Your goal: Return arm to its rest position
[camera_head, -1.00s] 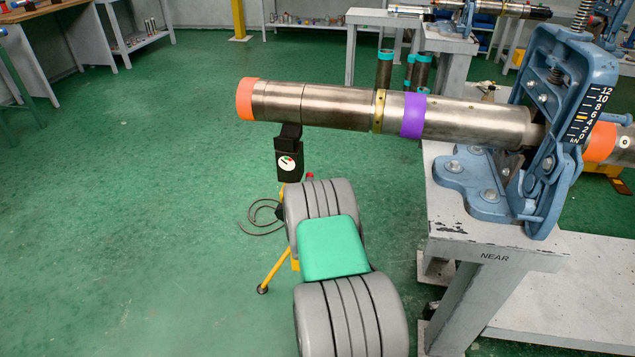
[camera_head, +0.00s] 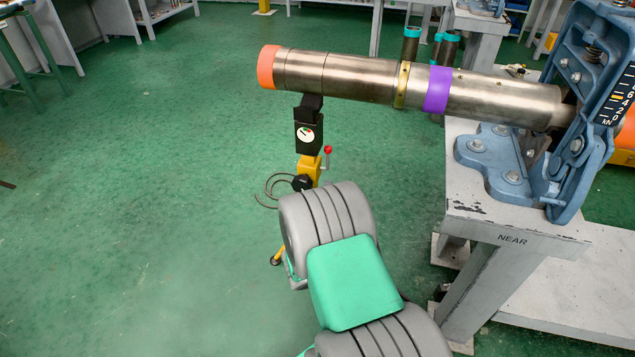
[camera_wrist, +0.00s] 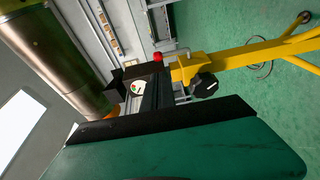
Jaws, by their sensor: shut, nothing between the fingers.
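My arm (camera_head: 352,282), grey ringed joints with a green link, shows at the bottom middle of the head view; my gripper's end is hidden there. In the wrist view my gripper (camera_wrist: 160,122) shows as a dark green body with a black edge along the bottom. It is shut with nothing in it. Beyond it are the gauge stand's black head (camera_wrist: 138,88) with a white dial, its yellow post and a red knob. The steel pipe (camera_head: 350,75) lies above my arm, with an orange end and a purple band. I see no contact with my gripper.
The stand's black head (camera_head: 308,132) is under the pipe's left part. A blue vise (camera_head: 575,150) holds the pipe's right part on a grey bench (camera_head: 470,205) marked NEAR. Capped tubes (camera_head: 410,45) stand behind. The green floor (camera_head: 140,200) at left is largely clear.

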